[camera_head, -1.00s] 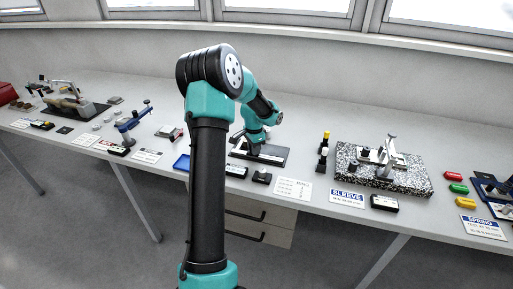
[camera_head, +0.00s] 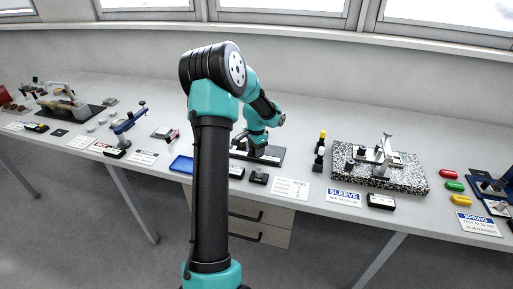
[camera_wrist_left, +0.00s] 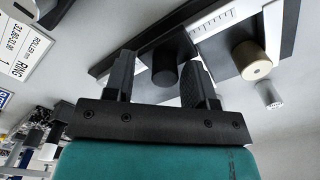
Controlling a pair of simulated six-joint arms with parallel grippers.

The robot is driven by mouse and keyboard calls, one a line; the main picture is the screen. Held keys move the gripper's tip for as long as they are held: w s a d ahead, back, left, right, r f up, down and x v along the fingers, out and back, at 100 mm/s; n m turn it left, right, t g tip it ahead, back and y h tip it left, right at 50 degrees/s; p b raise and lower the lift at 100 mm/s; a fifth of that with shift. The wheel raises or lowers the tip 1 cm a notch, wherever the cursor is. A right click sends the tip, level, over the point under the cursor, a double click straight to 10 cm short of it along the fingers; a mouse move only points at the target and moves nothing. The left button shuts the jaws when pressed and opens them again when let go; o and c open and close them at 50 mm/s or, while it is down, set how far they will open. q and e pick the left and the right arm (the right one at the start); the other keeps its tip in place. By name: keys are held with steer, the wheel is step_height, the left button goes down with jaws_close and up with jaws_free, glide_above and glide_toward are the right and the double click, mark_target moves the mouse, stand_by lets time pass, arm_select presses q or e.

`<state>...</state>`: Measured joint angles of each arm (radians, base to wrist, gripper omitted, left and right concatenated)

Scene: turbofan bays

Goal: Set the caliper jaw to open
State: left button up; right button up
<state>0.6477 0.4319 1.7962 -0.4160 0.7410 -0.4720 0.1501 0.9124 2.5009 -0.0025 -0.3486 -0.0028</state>
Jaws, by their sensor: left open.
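My left gripper (camera_head: 257,152) is low over a dark base plate (camera_head: 275,155) on the bench, and my arm hides much of what lies there. In the left wrist view my left gripper (camera_wrist_left: 158,78) is open, its two black fingers spread. A dark round post (camera_wrist_left: 165,62) shows between the fingers; I cannot tell if either finger touches it. Beside it a pale graduated scale (camera_wrist_left: 212,22), seemingly the caliper's, lies along a dark bar. A beige cylinder (camera_wrist_left: 250,60) stands farther right. My right gripper is not in view.
A speckled granite block (camera_head: 400,178) with a metal fixture stands to the right. A blue tray (camera_head: 181,165) and a blue stand (camera_head: 127,123) are to the left. Label cards, including the SLEEVE card (camera_head: 344,197), line the bench's front edge.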

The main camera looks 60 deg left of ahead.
arm_select(q)
steer(key=shift+r, duration=0.1)
step_height(320, 180, up, 17)
steer(key=shift+r, duration=0.15)
stand_by(0.4)
stand_by(0.4)
